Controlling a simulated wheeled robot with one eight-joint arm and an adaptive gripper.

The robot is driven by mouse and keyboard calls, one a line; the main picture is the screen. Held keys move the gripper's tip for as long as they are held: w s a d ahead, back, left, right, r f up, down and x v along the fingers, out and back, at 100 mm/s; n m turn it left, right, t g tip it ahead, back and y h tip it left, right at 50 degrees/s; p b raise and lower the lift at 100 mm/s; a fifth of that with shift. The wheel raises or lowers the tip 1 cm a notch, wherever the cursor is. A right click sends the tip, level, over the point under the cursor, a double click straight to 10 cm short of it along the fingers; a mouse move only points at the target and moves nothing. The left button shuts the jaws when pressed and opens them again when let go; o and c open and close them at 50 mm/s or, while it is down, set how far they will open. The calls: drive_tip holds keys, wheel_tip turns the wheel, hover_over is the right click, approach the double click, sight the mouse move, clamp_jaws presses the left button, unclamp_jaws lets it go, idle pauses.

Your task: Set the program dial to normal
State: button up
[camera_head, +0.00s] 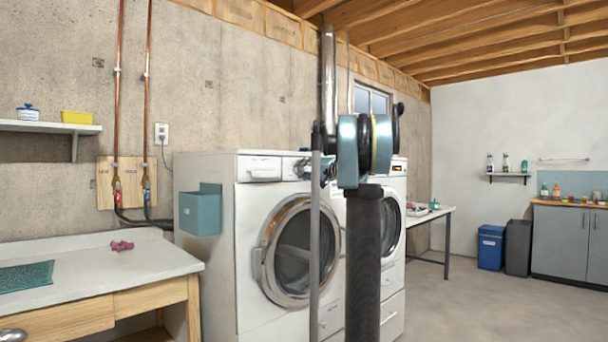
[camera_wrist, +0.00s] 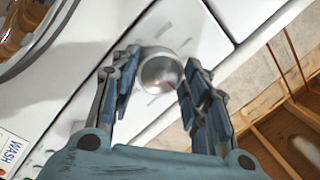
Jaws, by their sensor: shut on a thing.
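The program dial (camera_wrist: 158,72) is a round silver knob on the white front panel of the washer (camera_head: 250,200). In the wrist view it sits between the two fingers of my gripper (camera_wrist: 162,66), which is shut on it. Faint printed marks show on the panel around the dial. I cannot read them or tell which program the dial points at. In the head view my arm stands in front of the washer, and the gripper (camera_head: 318,168) reaches the upper right of its panel. The dial is mostly hidden there.
The washer's round door (camera_head: 298,250) is below the panel, with a detergent drawer (camera_head: 263,168) at its upper left. A second white machine (camera_head: 394,262) stands to the right. A teal box (camera_head: 200,212) hangs on the washer's side. A worktop (camera_head: 85,270) stands at left. Open floor lies right.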

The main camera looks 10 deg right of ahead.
drive_tip(key=shift+f, duration=0.15)
drive_tip(key=m, duration=0.4)
drive_tip(key=shift+f+m+t, duration=0.15)
drive_tip(key=shift+m+t, duration=0.45)
drive_tip(key=shift+m, duration=1.8)
drive_tip(key=o, duration=1.1)
